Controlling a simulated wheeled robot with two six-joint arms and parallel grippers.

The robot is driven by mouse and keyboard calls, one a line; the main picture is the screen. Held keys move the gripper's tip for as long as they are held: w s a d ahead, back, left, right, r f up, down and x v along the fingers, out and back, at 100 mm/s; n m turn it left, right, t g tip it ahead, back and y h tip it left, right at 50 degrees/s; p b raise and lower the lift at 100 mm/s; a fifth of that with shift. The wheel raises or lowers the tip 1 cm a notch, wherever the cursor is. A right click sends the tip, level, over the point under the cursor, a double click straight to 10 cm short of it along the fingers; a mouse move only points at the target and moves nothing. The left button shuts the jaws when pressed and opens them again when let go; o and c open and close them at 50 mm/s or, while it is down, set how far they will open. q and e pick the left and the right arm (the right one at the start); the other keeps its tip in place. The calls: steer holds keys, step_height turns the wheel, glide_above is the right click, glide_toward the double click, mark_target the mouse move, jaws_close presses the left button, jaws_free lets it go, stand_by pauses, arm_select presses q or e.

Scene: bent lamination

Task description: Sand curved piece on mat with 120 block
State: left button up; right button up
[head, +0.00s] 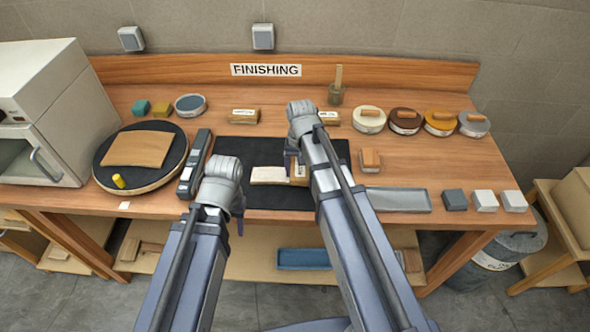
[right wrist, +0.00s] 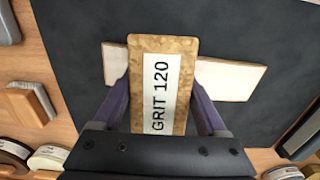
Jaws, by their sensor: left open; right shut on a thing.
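The black mat (head: 262,150) lies at the middle of the bench. A pale curved piece (head: 268,175) lies on it, and both its ends show in the right wrist view (right wrist: 232,80). My right gripper (right wrist: 160,100) is shut on a cork-coloured block (right wrist: 133,48) labelled GRIT 120. The block crosses over the middle of the piece and hides that part. I cannot tell whether block and piece touch. My left gripper (head: 238,228) is open and empty at the mat's front left edge, apart from the piece.
A round turntable (head: 172,172) with a brown curved panel (head: 137,148) stands left, beside a dark grey tool (head: 195,163). A grey tray (head: 400,200), a small wooden-backed block (head: 370,160) and several lidded tins (head: 405,121) are right. Two labelled blocks (head: 244,116) sit behind the mat.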

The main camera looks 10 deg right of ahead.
steer(key=shift+w+a+r, duration=0.1)
steer(key=shift+w+a, duration=0.15)
steer(key=shift+a, duration=0.35)
steer(key=shift+w+a, duration=0.2)
steer(key=shift+a, duration=0.4)
steer(key=shift+s+d, duration=0.25)
steer(key=shift+d, duration=0.35)
steer(key=shift+s+d, duration=0.2)
steer(key=shift+d, duration=0.4)
step_height(320, 180, up, 6)
steer(key=p, duration=0.6)
step_height(320, 180, up, 3)
steer(key=p, duration=0.3)
